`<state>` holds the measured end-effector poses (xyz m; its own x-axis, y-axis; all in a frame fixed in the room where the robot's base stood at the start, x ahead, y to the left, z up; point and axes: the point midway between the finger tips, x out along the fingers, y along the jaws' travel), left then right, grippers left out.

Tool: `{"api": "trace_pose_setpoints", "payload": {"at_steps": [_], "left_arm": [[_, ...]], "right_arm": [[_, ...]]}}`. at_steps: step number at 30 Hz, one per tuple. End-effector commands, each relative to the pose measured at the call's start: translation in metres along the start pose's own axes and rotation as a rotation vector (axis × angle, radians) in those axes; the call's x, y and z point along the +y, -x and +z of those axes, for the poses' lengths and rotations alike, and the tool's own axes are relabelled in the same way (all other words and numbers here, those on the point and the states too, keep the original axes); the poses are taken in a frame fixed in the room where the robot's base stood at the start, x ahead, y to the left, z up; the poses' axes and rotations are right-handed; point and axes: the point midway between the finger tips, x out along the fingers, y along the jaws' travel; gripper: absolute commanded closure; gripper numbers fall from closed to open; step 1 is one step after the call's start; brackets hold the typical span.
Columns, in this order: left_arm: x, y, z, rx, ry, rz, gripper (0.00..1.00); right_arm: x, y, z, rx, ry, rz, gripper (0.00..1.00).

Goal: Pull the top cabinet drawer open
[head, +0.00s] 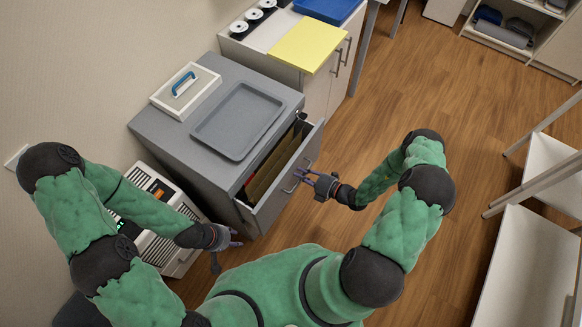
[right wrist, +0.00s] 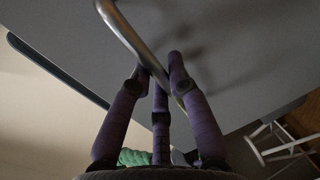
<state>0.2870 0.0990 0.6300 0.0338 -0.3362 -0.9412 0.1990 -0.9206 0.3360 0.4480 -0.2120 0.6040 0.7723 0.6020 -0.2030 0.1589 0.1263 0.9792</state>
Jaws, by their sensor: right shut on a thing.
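The grey cabinet (head: 185,150) stands against the wall in the head view. Its top drawer (head: 309,152) is pulled partly out, with brown and yellowish folders showing inside. My right gripper (head: 304,180) is at the drawer's front, shut on the metal handle (head: 290,186). In the right wrist view the purple fingers (right wrist: 160,80) close around the curved metal bar (right wrist: 125,32), with the grey drawer front (right wrist: 230,50) behind. My left gripper (head: 228,243) is beside the cabinet's near corner, with its fingers spread and nothing between them.
A grey tray (head: 238,120) and a white box with a blue handle (head: 185,90) lie on the cabinet. A white machine (head: 160,243) stands at its near side. A white cabinet with a yellow board (head: 306,44) is beyond. Wooden floor (head: 385,110) is clear to the right; white shelving (head: 530,240) stands farther right.

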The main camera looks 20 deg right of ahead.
Motion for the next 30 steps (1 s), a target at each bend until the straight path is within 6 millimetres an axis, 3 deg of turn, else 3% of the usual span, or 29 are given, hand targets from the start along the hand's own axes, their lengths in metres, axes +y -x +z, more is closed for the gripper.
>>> {"api": "trace_pose_setpoints", "payload": {"at_steps": [21, 30], "left_arm": [[0.0, -0.001, 0.0, 0.0, 0.0, 0.0, 0.6], [-0.001, -0.004, 0.0, 0.0, 0.0, 0.0, 0.6]], "right_arm": [[-0.03, 0.135, 0.0, -0.003, -0.002, -0.004, 1.0], [-0.04, 0.18, -0.001, -0.001, -0.003, -0.004, 1.0]]}}
